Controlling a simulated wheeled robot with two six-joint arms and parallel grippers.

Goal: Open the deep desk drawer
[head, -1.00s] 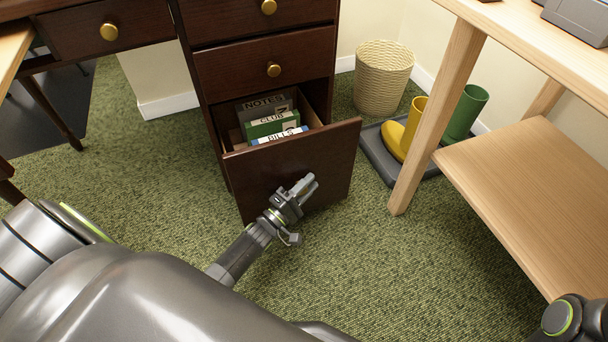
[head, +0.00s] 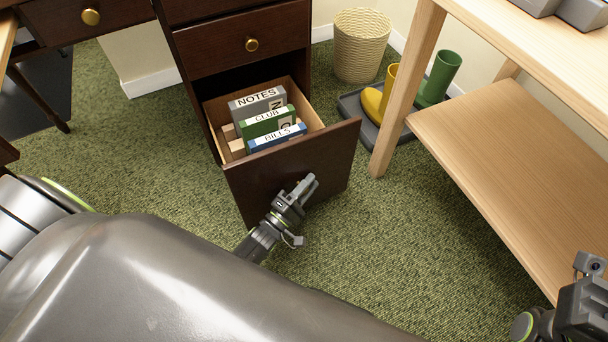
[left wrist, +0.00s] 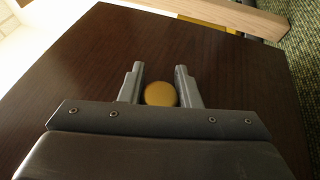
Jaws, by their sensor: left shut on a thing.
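The deep desk drawer (head: 243,187) is the bottom one of the dark wooden pedestal, and it stands well open. Binders marked NOTES (head: 257,103), CLUB (head: 267,121) and BILLS (head: 277,138) stand inside it. My left gripper (head: 305,186) is at the drawer's front panel. In the left wrist view, the round brass knob (left wrist: 160,94) sits between the two fingers of my left gripper (left wrist: 160,80), which are shut on it. The knob is hidden in the head view. My right gripper (head: 588,268) shows partly at the right edge, and its fingertips are not clear.
A wooden shelf unit (head: 500,130) stands on the right. A wicker basket (head: 361,45), a yellow boot (head: 378,98) and a green boot (head: 438,78) on a grey tray (head: 352,103) are behind it. Green carpet (head: 350,250) in front of the drawer is clear.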

